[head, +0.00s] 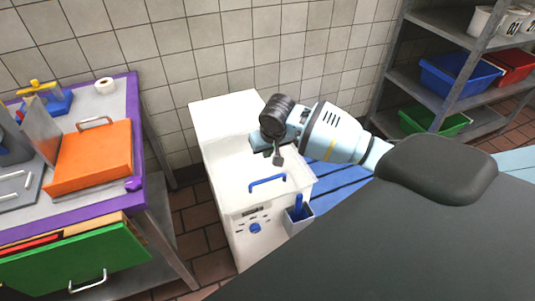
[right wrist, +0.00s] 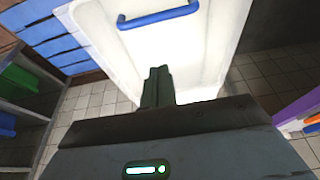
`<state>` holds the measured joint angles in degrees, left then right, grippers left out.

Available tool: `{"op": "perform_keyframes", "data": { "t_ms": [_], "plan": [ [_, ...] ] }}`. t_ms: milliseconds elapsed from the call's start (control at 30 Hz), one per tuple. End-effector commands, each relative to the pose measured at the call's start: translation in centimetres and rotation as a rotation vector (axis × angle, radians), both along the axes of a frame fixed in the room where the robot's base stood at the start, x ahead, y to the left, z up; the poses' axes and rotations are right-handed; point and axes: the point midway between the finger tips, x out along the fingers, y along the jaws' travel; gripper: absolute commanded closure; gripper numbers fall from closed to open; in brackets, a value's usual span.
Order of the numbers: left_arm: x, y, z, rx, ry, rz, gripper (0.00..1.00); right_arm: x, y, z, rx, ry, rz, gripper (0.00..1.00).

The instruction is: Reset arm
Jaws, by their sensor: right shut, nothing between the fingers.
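My right gripper (head: 278,159) hangs over the white machine in the head view, at the end of my white and dark right arm coming in from the right. Its fingers are together with nothing between them. The closed fingers also show in the right wrist view (right wrist: 158,72), in front of the machine's white top. The fingertips are apart from the blue handle, which lies nearer the machine's front. My left gripper is not in either view.
The white machine (head: 222,115) has a blue handle (head: 267,181), a blue knob and a small side bin (head: 299,221). A purple-edged table (head: 139,110) with an orange case (head: 92,158) stands left. A shelf (head: 425,85) with coloured bins stands right. Bare tiled floor shows between table and machine.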

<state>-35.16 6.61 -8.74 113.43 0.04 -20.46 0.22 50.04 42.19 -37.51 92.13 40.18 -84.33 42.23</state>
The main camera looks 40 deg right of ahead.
Motion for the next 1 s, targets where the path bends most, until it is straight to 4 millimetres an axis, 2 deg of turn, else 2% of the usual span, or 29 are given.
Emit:
{"op": "perform_keyframes", "data": {
  "t_ms": [333,467,567,767,1000],
  "plan": [
    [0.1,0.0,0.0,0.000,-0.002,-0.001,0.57,-0.1,0.1,-0.2,0.001,0.000,0.003,1.00],
    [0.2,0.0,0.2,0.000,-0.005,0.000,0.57,-0.8,1.5,-1.9,0.020,-0.009,0.043,1.00],
    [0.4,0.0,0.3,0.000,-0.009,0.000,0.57,-2.2,3.8,-4.6,0.052,-0.029,0.105,1.00],
    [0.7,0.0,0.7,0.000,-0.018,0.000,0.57,-6.4,8.8,-9.8,0.126,-0.104,0.233,1.00],
    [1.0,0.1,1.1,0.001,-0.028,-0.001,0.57,-12.8,13.5,-14.3,0.195,-0.213,0.332,1.00]
  ]
}}
